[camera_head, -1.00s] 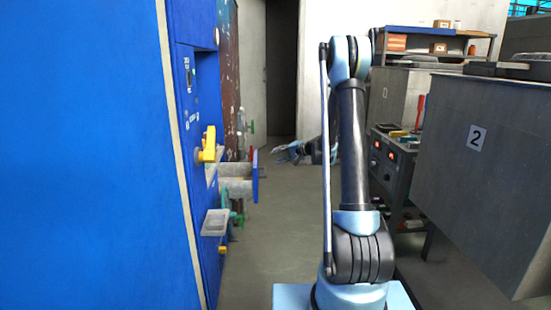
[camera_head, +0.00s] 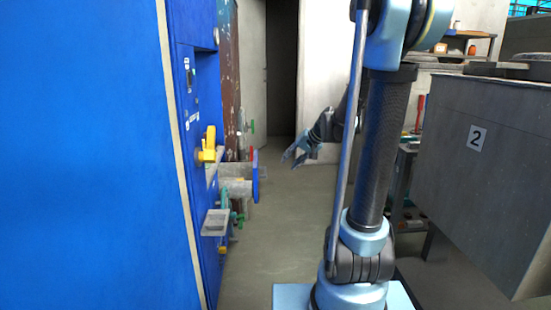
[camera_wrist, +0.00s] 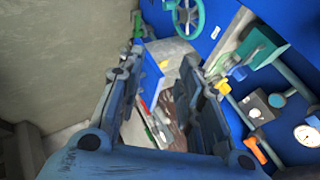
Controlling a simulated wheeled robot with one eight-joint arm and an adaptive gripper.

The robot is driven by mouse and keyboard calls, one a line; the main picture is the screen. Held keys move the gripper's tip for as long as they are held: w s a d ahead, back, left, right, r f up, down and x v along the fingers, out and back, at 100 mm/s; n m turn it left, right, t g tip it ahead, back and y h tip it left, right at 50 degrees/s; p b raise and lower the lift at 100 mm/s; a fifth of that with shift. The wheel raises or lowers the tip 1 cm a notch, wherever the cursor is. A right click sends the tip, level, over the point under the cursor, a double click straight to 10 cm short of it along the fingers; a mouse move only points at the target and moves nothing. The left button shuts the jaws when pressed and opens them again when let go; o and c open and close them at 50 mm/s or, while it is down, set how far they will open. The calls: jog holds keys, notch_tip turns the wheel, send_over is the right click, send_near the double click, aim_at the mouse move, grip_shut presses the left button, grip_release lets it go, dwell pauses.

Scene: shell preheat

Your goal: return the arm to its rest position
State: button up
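My gripper (camera_head: 292,158) hangs in the open aisle to the right of the blue cabinet, pointing left and down in the head view. In the wrist view my gripper (camera_wrist: 165,62) has its two fingers spread apart, with nothing between them. My arm stands bent above its light-blue base at the right of centre in the head view. The blue cabinet (camera_head: 85,150) fills the left side, and my gripper is clear of it.
A yellow handle (camera_head: 208,145), a grey tray (camera_head: 215,222) and a grey box (camera_head: 236,185) stick out from the cabinet front. A grey block marked 2 (camera_head: 490,170) stands close on the right. The aisle floor (camera_head: 280,225) is clear.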

jog(key=s+d+f+g+h, duration=0.1)
jog(key=s+d+f+h, duration=0.1)
jog(key=s, duration=0.8)
jog(key=s+d+f+n+g+h, duration=0.1)
jog(key=s+d+f, duration=0.3)
jog(key=s, duration=0.7)
jog(key=s+d+f+h, duration=0.3)
jog(key=s+d, duration=0.3)
jog(key=s, duration=0.5)
jog(key=shift+d+n+g+h, duration=0.2)
jog(key=shift+n+g+h, duration=0.1)
jog(key=shift+g+h, duration=0.1)
jog(key=shift+f, duration=0.1)
